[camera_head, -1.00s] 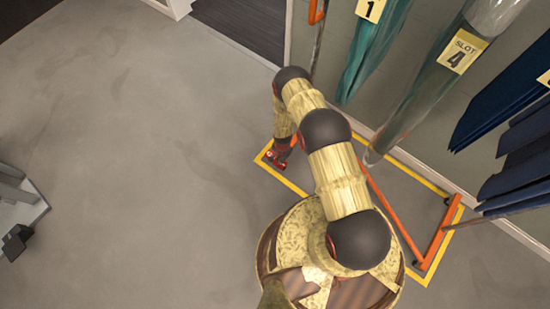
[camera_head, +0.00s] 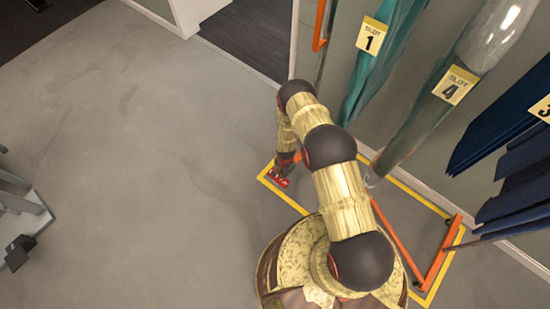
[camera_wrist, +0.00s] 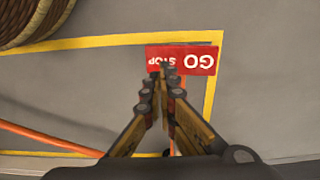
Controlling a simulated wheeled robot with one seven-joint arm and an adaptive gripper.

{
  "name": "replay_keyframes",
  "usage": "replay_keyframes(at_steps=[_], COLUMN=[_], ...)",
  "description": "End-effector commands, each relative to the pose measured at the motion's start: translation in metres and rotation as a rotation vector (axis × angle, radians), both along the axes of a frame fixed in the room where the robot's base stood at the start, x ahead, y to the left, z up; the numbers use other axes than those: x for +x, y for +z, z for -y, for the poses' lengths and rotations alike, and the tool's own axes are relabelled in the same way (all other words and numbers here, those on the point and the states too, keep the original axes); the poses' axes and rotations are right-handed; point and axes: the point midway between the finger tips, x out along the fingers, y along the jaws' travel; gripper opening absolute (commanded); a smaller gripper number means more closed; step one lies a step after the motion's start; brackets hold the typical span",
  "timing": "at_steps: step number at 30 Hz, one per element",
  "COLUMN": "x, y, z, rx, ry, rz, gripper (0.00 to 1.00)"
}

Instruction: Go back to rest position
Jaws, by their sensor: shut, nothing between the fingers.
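My gripper (camera_wrist: 166,70) points down at the floor in the wrist view, its fingertips together with nothing between them. In the head view my arm bends out from my base toward the rail, and the gripper end is mostly hidden behind the arm. A red sign with GO and STOP lettering (camera_wrist: 200,60) lies beyond the fingertips in the wrist view, at the corner of the yellow floor line. A bit of red also shows beside the arm's end in the head view (camera_head: 279,178).
An orange rail frame (camera_head: 437,252) stands inside a yellow floor outline (camera_head: 286,199). Garments hang at right: teal by tag 1 (camera_head: 371,37), a grey clear-covered one by tag 4 (camera_head: 455,84), dark blue ones (camera_head: 505,119).

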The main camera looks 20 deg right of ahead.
Motion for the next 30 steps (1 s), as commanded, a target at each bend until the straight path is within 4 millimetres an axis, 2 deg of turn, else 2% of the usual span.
replay_keyframes(at_steps=[11,14,19,21,23,29,30], x=[-0.003,-0.023,-0.087,-0.105,-0.11,-0.108,-0.106], y=[0.0,0.0,0.007,0.024,0.046,0.115,0.132], z=[0.0,0.0,0.0,0.0,0.0,0.0,-0.001], rx=[0.0,0.006,0.032,0.049,0.063,0.096,0.102], ry=[0.046,0.135,0.263,0.323,0.371,0.484,0.505], rz=[-0.011,-0.076,-0.231,-0.29,-0.325,-0.376,-0.38], gripper=[0.0,0.0,0.0,0.0,0.0,0.0,0.0])
